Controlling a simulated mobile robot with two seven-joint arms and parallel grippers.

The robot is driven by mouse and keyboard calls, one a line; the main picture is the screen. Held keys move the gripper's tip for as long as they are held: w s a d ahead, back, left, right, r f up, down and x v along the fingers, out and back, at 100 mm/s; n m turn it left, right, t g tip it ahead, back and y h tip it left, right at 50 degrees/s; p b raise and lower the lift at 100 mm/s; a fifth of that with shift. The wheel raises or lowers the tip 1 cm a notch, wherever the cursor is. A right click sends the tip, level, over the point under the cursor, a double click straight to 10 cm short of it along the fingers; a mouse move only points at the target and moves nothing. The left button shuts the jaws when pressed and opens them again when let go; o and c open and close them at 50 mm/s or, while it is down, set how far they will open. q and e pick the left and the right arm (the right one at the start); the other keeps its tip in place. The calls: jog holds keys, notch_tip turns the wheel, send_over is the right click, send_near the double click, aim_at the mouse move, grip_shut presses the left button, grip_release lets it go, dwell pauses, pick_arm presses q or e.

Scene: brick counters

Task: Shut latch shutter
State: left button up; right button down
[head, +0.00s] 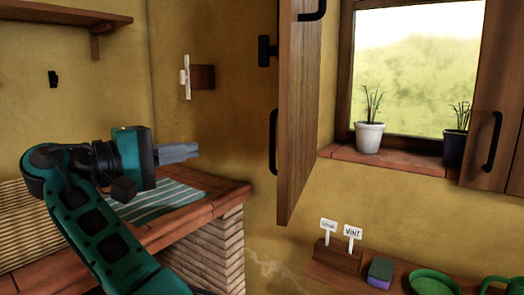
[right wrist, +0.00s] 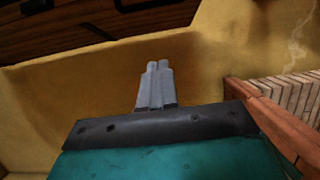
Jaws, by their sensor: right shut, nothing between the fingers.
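The left wooden shutter (head: 296,120) stands swung open beside the window, seen nearly edge-on. The right shutter (head: 507,95) is at the right picture edge, with a black handle (head: 493,141), also off the window opening. My right gripper (head: 197,151) is shut and empty, left of the left shutter and apart from it. In the right wrist view its fingers (right wrist: 157,68) are together, below dark wood with black fittings (right wrist: 100,22). My left gripper is not in view.
The window sill (head: 400,158) holds a white pot (head: 369,137) and a dark blue pot (head: 455,148). A brick counter (head: 220,190) with a striped cloth (head: 165,205) lies under my right arm. A low shelf (head: 395,275) holds green dishes and a sponge (head: 381,270).

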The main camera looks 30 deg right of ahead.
jog(key=s+d+r+b, duration=0.1)
jog(key=s+d+b, duration=0.1)
jog(key=d, duration=1)
jog(key=shift+s+d+r+m+g+b, duration=0.2)
jog(key=shift+s+d+m+g+b, duration=0.1)
jog(key=shift+m+b, duration=0.1)
